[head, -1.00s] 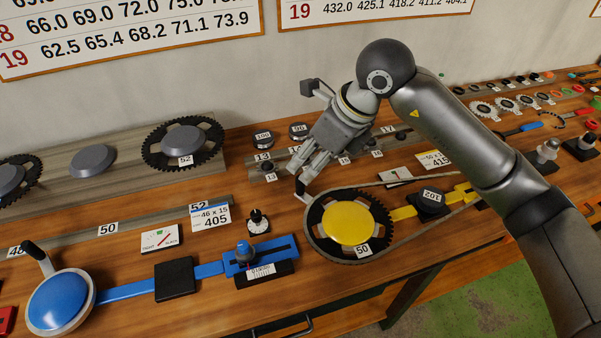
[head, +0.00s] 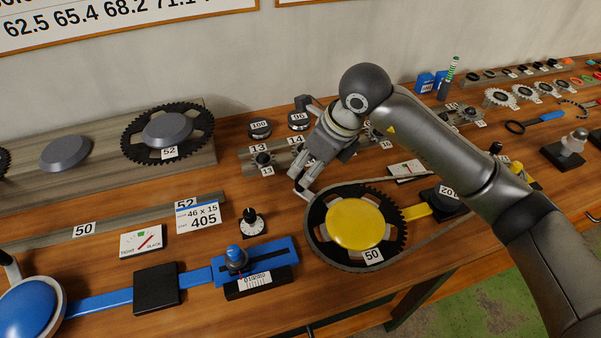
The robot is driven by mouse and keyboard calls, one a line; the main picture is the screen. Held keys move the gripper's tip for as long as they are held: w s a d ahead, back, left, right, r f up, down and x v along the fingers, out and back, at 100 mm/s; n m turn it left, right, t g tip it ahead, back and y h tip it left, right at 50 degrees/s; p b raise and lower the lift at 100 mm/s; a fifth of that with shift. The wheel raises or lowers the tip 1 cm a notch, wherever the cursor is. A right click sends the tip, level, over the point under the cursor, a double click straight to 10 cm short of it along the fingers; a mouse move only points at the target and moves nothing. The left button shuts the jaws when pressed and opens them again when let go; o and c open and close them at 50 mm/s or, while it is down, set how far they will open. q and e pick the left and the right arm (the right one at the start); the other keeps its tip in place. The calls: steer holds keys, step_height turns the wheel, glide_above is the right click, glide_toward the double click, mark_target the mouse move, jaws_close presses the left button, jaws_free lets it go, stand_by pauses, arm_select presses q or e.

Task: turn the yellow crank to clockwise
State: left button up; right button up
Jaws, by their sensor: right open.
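The yellow crank disc (head: 355,224) sits in the middle of a black toothed chainring with a chain looped round it, tagged 50 (head: 374,256). A yellow bar (head: 417,212) runs from it to the right, partly behind my right arm. My right gripper (head: 302,189) is open and points down at the upper left edge of the chainring. Its fingertips are close to the rim; I cannot tell whether they touch it. Nothing shows between the fingers. My left gripper is not in view.
A black dial (head: 251,222) stands left of the chainring. A large 52 chainring (head: 167,132) rests on a board at the back left.

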mark_target(303, 173)
steer(key=p+x, duration=0.1)
steer(key=x, duration=0.5)
steer(key=shift+w, duration=0.1)
jaws_close()
